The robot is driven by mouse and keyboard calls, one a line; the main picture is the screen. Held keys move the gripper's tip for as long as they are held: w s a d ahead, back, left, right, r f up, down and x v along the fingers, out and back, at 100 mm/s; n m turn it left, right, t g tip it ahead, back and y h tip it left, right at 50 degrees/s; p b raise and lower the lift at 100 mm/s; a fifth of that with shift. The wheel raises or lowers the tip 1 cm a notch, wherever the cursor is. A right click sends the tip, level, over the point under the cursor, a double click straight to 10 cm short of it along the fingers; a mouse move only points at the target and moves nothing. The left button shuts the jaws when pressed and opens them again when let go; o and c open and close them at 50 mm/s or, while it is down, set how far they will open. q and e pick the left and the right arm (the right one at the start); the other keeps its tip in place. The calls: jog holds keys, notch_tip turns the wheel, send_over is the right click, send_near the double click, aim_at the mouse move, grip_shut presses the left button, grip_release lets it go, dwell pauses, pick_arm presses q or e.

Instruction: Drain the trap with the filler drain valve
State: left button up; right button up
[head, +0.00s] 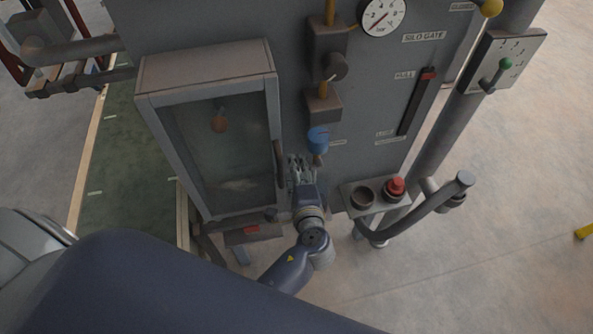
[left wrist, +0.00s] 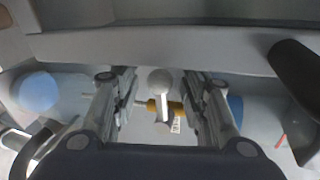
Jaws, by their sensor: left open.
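In the left wrist view a small valve with a brass-coloured body (left wrist: 166,107) and a pale round-ended handle (left wrist: 159,82) shows in the gap between my fingers. I take it to be the filler drain valve. My left gripper (head: 301,163) is open in front of the grey machine, and its fingers (left wrist: 160,103) stand on both sides of the valve, with no clear contact. In the head view a blue bowl (head: 318,140), perhaps the trap, hangs just above and right of the gripper. The valve is largely hidden there. My right gripper is not in view.
A windowed door (head: 219,125) with a dark handle (head: 279,163) is close left of the gripper. A gauge (head: 380,14) sits above.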

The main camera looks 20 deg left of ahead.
pick_arm(q)
jog(key=shift+w+a+f, duration=0.1)
jog(key=shift+w+a, duration=0.1)
jog(key=shift+w, duration=0.1)
grip_shut()
jog(key=shift+f, duration=0.1)
jog(key=shift+f+n+h+b, duration=0.3)
jog(key=shift+b, duration=0.45)
jog(key=shift+w+d+f+n+t+h+b, duration=0.25)
jog(key=shift+f+n+b, duration=0.4)
jog(key=shift+b, duration=1.05)
jog(key=shift+s+d+f+n+t+h+b, duration=0.1)
jog(key=shift+f+n+t+h+b, duration=0.2)
jog(key=shift+n+b, duration=1.05)
jog(key=shift+w+d+f+n+t+h+b, duration=0.15)
jog(key=shift+f+n+t+b, duration=0.3)
jog(key=shift+b, duration=1.65)
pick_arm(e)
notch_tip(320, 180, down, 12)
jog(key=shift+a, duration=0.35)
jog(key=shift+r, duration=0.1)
pick_arm(q)
grip_release()
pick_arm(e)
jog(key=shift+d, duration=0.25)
